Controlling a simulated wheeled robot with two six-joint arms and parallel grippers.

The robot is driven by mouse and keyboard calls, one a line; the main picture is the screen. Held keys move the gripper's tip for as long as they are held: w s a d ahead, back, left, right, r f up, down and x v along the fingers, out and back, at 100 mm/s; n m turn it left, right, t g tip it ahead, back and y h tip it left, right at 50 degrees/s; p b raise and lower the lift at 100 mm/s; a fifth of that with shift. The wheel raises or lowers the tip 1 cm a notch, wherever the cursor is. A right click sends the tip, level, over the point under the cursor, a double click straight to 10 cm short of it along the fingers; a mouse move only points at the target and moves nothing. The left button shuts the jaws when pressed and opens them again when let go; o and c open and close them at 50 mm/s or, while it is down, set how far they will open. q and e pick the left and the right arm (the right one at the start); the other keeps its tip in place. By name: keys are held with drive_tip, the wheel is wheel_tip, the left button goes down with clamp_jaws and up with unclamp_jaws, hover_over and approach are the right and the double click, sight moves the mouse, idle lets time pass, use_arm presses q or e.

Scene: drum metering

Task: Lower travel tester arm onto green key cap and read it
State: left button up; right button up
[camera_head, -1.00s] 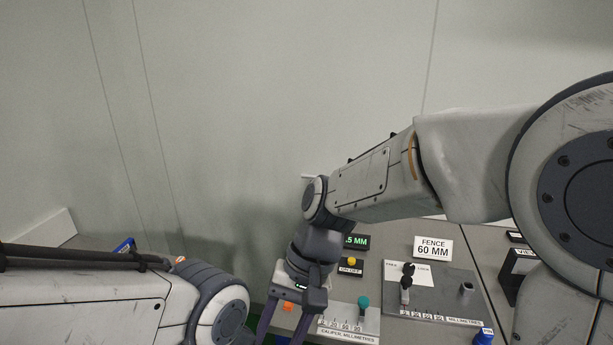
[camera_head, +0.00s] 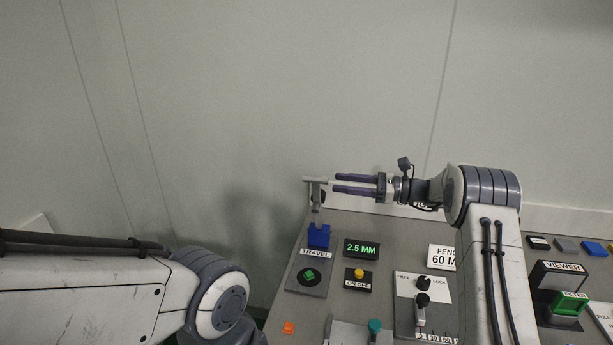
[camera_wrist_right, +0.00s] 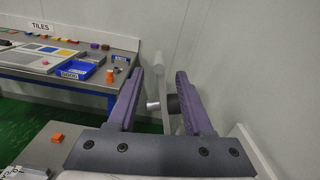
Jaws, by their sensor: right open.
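The travel tester stands at the left of the bench, with a grey upright arm (camera_head: 317,196) and a blue block (camera_head: 318,237) at its foot. The green key cap (camera_head: 309,274) sits on a dark round pad in front, uncovered. The display (camera_head: 362,249) reads 2.5 MM. My right gripper (camera_head: 336,184) is open, its purple fingers pointing left at the raised top of the tester arm. In the right wrist view a grey bar and a dark knob (camera_wrist_right: 173,104) show between the spread fingers (camera_wrist_right: 158,100). Contact cannot be told. My left gripper is out of view.
A yellow ON/OFF button (camera_head: 359,273) is right of the key cap. A teal knob (camera_head: 375,326), an orange block (camera_head: 288,327) and a FREE/LOCK panel (camera_head: 424,288) are nearer. The wall is close behind the tester. A viewer (camera_head: 558,277) stands at right.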

sight(307, 179)
drive_tip(key=p+x, duration=0.2)
drive_tip(key=x, duration=0.6)
drive_tip(key=shift+w+a+p, duration=0.1)
drive_tip(key=shift+a+p, duration=0.3)
drive_tip(key=shift+w+a, duration=0.2)
drive_tip(key=shift+a, duration=0.45)
clamp_jaws()
idle(0.3)
